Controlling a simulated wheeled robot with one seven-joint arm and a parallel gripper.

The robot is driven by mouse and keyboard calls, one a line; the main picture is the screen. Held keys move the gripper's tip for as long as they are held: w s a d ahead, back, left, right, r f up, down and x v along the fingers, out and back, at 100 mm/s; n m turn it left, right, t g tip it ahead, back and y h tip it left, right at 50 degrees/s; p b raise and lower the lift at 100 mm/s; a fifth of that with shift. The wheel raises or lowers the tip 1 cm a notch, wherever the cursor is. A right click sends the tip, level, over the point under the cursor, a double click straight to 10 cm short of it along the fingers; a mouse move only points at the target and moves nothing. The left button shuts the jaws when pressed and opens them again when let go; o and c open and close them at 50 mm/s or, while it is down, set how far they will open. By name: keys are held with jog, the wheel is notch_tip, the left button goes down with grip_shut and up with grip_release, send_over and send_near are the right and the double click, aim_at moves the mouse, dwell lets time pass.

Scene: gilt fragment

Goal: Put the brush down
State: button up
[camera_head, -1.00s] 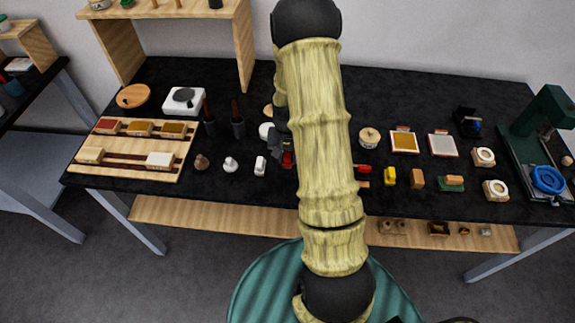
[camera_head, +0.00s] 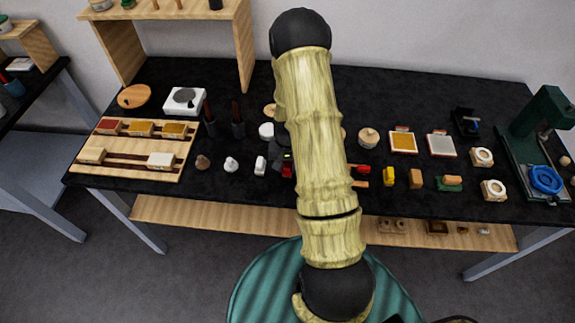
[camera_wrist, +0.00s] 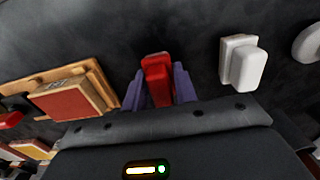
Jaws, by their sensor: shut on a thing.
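My gripper (camera_wrist: 158,88) is shut on a red piece (camera_wrist: 157,72), taken to be the brush. Only its red end shows between the purple fingers in the wrist view; the rest is hidden, so I cannot make out bristles. In the head view, my gripper (camera_head: 282,158) is low over the front middle of the black table (camera_head: 230,80), and a bit of red shows just below it. I cannot tell whether the red piece touches the table.
A white block (camera_wrist: 243,62) stands close beside my gripper, with bare table between. On the other side is a wooden block with a red top (camera_wrist: 68,104). A wooden rack (camera_head: 135,168) lies at the left, a green press (camera_head: 540,125) at the right. My arm hides the table's middle.

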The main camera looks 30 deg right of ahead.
aim_at(288, 164)
jog(key=shift+f, duration=0.15)
jog(key=o, duration=0.9)
jog(key=shift+o, duration=0.2)
notch_tip(288, 164, up, 12)
jog(key=b, duration=0.2)
jog(key=shift+w, duration=0.1)
jog(key=shift+r, duration=0.2)
